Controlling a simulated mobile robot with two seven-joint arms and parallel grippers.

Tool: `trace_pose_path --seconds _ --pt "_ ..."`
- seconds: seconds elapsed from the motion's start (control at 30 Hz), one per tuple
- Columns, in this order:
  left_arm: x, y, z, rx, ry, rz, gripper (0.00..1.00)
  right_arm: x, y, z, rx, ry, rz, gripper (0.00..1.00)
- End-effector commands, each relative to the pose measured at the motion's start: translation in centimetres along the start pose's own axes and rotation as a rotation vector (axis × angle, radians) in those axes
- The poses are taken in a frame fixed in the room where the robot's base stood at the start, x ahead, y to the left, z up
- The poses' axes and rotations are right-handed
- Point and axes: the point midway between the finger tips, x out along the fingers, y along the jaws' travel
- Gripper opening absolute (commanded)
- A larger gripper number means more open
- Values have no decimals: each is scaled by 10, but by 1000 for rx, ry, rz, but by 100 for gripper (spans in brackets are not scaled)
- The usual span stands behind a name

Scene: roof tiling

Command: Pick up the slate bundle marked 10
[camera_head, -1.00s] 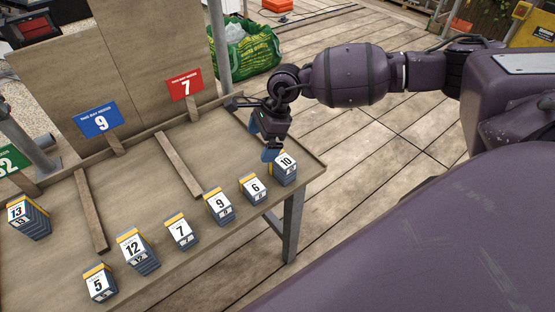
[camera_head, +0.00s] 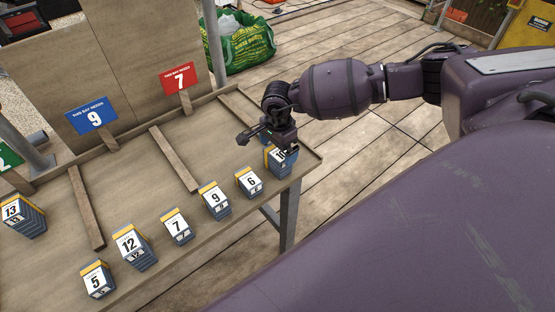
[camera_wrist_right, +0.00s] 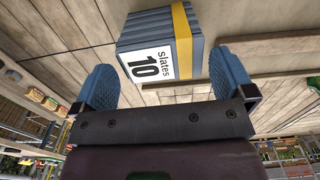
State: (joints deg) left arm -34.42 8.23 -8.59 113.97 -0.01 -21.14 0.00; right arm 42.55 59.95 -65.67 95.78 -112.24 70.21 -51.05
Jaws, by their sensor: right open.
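The slate bundle marked 10 (camera_head: 279,162) stands at the right end of the row on the bench, partly hidden by my right gripper (camera_head: 284,146) in the head view. In the right wrist view the bundle (camera_wrist_right: 162,47) shows grey-blue slates, a yellow band and a white label. My right gripper's blue fingers (camera_wrist_right: 168,85) are spread apart, with the bundle just beyond and roughly between their tips. The gripper is open and empty. I cannot tell whether it touches the bundle. My left gripper is not in view.
Bundle 6 (camera_head: 249,182) stands just left of bundle 10, then bundle 9 (camera_head: 214,199) and others further left. Wooden strips divide the bench (camera_head: 150,200). Decking lies right of the bench.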

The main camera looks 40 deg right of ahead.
Motion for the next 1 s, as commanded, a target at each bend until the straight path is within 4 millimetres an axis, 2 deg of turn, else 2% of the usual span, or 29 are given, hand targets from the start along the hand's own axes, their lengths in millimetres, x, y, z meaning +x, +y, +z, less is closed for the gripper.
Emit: trace_pose_path --seconds 0.3,0.63,1.0 --pt "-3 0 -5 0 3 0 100 40 -1 1 2 0 2 100" --pt "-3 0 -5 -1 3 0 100 47 -1 1 1 0 0 100" --pt "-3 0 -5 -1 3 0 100 46 -1 1 2 0 0 46"
